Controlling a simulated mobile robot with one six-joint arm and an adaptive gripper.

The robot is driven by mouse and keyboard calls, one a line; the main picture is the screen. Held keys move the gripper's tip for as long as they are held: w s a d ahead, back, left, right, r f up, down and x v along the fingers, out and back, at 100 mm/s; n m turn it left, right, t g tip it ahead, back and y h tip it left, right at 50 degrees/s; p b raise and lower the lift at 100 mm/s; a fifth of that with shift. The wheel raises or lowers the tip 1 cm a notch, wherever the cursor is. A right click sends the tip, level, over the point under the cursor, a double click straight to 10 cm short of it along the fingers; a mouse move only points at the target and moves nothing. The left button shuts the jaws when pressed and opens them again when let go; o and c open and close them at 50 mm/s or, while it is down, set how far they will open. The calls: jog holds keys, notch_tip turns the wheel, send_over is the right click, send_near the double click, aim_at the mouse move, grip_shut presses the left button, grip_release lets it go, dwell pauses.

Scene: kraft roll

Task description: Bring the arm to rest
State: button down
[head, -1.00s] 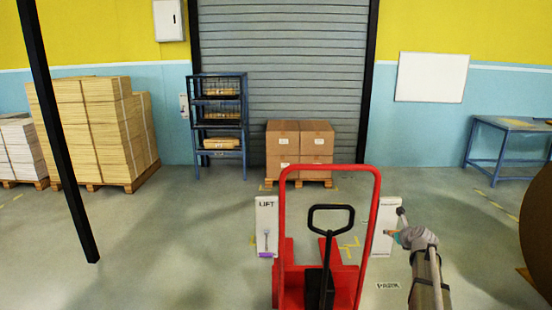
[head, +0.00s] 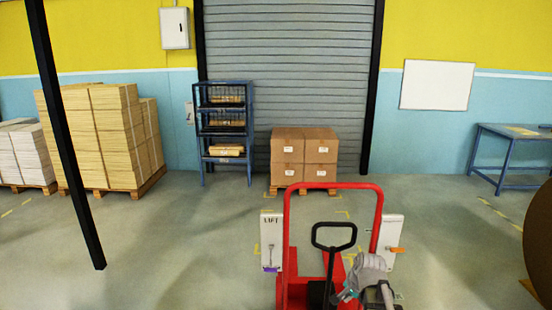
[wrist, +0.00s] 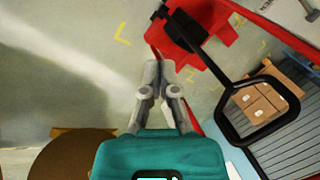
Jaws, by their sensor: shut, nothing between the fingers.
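My gripper (wrist: 158,78) shows in the wrist view with its two grey fingers together and nothing between them. Its teal body (wrist: 160,158) fills the bottom of that view. In the head view my folded arm is at the lower right, in front of the red pallet truck (head: 332,187). The fingertips cannot be made out there. The truck's black handle (head: 334,248) stands just left of my arm; it also shows at the right of the wrist view (wrist: 222,110). I cannot tell whether the fingers touch anything.
White panels, one marked LIFT (head: 271,235) and one with an orange lever (head: 391,240), flank the red frame. Stacked cartons (head: 304,155) stand on a pallet by the shutter. A blue rack (head: 225,130), a blue table (head: 510,140) and a large brown roll (head: 540,240) stand around. Floor between is clear.

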jog(key=s+a+r+n+g+h+p, duration=0.1)
jog(key=s+a+n, duration=0.4)
jog(key=s+n, duration=0.5)
jog(key=shift+s+r+g+h+p, duration=0.4)
jog(key=shift+s+r+g+p, duration=0.35)
jog(key=shift+s+g+p, duration=0.4)
